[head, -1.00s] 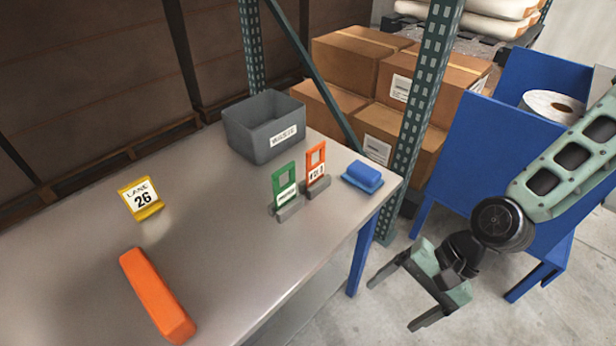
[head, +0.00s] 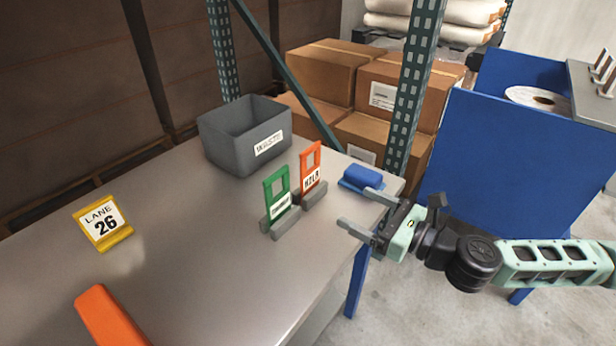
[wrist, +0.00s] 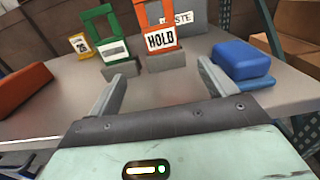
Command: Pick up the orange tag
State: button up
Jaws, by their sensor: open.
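The orange tag (head: 311,172), marked HOLD, stands upright in a grey base (head: 314,196) near the table's right edge. It also shows in the wrist view (wrist: 161,32), ahead of the fingers and between their directions. The green tag (head: 277,191) stands in its own grey base just to the left. My gripper (head: 358,208) is open and empty at the table's right edge, to the right of the orange tag and apart from it. In the wrist view my gripper's two fingers (wrist: 164,82) are spread with nothing between them.
A blue block (head: 363,176) on a blue base sits close beside my gripper. A grey bin (head: 222,146) labelled WASTE stands behind the tags. A yellow LANE 26 sign (head: 103,222) and an orange bar (head: 108,318) are at the left. The table's middle is clear.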

aim_at(312, 184)
jog(key=p+x, duration=0.1)
jog(key=x, duration=0.8)
jog(key=shift+w+a, duration=0.1)
jog(key=shift+a, duration=0.05)
jog(key=shift+p+x, duration=0.75)
jog(key=shift+x, duration=2.25)
jog(key=shift+w+f, duration=0.1)
jog(key=shift+w, duration=0.1)
jog(key=c, duration=1)
